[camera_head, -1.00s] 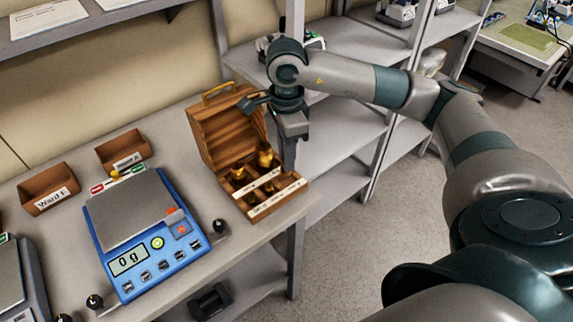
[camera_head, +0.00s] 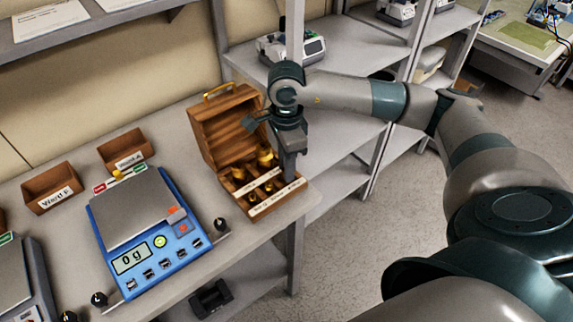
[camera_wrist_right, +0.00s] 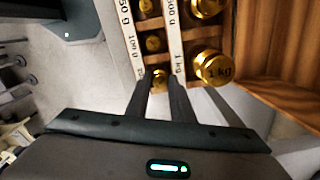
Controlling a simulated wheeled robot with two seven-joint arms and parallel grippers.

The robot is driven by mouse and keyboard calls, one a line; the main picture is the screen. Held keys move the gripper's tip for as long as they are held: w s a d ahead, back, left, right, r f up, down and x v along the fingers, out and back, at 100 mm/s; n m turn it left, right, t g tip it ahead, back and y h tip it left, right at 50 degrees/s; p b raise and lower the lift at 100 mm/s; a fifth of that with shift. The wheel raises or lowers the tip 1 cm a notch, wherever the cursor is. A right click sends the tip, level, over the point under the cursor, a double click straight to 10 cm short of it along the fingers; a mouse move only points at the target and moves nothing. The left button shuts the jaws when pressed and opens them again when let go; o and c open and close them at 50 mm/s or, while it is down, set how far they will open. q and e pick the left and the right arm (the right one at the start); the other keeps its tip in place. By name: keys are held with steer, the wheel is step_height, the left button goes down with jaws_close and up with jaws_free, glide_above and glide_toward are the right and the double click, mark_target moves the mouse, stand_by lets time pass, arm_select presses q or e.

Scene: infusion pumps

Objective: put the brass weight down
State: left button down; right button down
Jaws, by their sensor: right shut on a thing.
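The brass weight (camera_wrist_right: 160,80) shows in the right wrist view between the two dark fingers of my right gripper (camera_wrist_right: 159,88), which is shut on it at the near end of the wooden weight box. In the head view my right gripper (camera_head: 289,178) points down at the right side of the open wooden box (camera_head: 262,210), and its fingers hide the held weight. Other brass weights (camera_head: 264,158) stand in the box's compartments, including one marked 1 kg (camera_wrist_right: 213,68). White label strips run between the rows. My left gripper is not in view.
A blue scale (camera_head: 150,240) reading 0 g stands left of the box. Two brown trays, Ward F (camera_head: 50,187) and Ward A (camera_head: 126,150), stand behind it. The box lid (camera_head: 225,130) stands open at the back. The table's edge is close to the box's right side.

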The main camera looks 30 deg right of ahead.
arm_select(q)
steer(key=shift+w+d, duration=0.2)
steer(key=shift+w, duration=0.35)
arm_select(e)
steer(key=c, duration=1.5)
jaws_free()
steer(key=shift+c, duration=0.2)
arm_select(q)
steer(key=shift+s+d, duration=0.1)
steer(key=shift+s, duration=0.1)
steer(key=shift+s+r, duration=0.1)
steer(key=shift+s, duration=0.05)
arm_select(e)
steer(key=shift+r, duration=0.75)
step_height(320, 180, up, 3)
steer(key=shift+f+b, duration=0.2)
steer(key=shift+b, duration=0.55)
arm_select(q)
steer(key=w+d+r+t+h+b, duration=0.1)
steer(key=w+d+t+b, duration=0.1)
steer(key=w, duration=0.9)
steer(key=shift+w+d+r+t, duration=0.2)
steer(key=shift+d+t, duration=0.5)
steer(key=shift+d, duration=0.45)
arm_select(e)
step_height(320, 180, up, 8)
